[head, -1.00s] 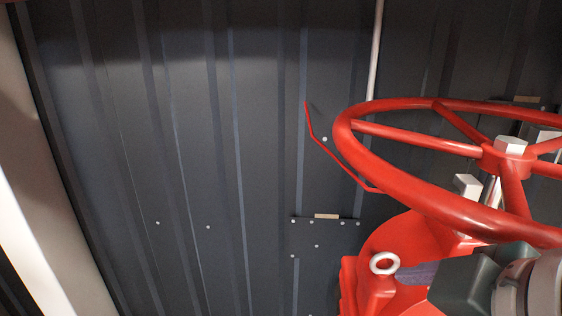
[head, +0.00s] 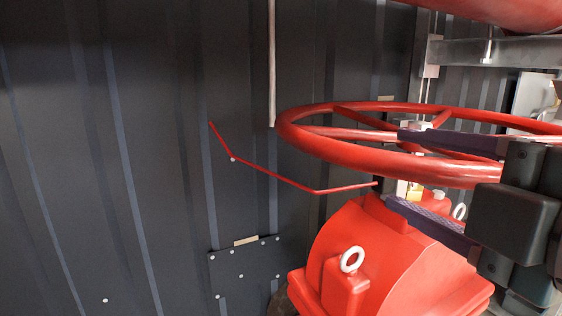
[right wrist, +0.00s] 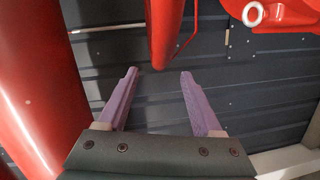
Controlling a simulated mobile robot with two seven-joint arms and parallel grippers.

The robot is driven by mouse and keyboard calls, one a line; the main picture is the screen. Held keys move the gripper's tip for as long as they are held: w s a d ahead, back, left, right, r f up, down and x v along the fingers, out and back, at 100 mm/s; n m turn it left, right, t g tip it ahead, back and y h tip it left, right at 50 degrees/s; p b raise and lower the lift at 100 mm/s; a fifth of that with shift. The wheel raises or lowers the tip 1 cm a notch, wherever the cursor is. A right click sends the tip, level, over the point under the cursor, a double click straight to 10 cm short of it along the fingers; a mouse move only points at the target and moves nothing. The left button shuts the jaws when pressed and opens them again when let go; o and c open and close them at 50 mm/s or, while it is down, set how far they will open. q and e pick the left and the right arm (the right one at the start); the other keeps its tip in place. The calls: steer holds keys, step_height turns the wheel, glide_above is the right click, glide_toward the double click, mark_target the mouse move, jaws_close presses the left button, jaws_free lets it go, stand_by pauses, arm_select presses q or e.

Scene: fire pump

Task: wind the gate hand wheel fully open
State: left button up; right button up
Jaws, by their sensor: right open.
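The red hand wheel (head: 350,154) lies nearly flat, above a red casing (head: 375,255), with its hub at the right partly hidden by my gripper. My right gripper (head: 394,167) comes in from the right in the head view. Its two purple fingers are apart, one above and one below the near rim in the picture. In the right wrist view, the open gripper (right wrist: 159,73) has the wheel rim (right wrist: 165,30) between or just beyond its fingertips. I cannot tell whether they touch. My left gripper is out of view.
A thin bent red rod (head: 270,174) reaches out left of the wheel. A lifting eye (head: 352,259) stands on the casing. A large red pipe (right wrist: 25,100) runs close to the gripper's left in the wrist view. A dark ribbed wall (head: 130,120) stands behind.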

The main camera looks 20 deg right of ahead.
mark_target(375, 163)
steer(key=w+b, duration=0.2)
steer(key=w+f+b, duration=0.1)
steer(key=b, duration=0.1)
steer(key=shift+w+d, duration=0.1)
steer(key=shift+w, duration=0.3)
steer(key=w+p, duration=0.2)
steer(key=w, duration=0.1)
steer(key=shift+w+r, duration=0.1)
steer(key=shift+w, duration=0.2)
steer(key=shift+w+f, duration=0.2)
steer(key=shift+w, duration=0.45)
jaws_close()
steer(key=shift+d, duration=0.1)
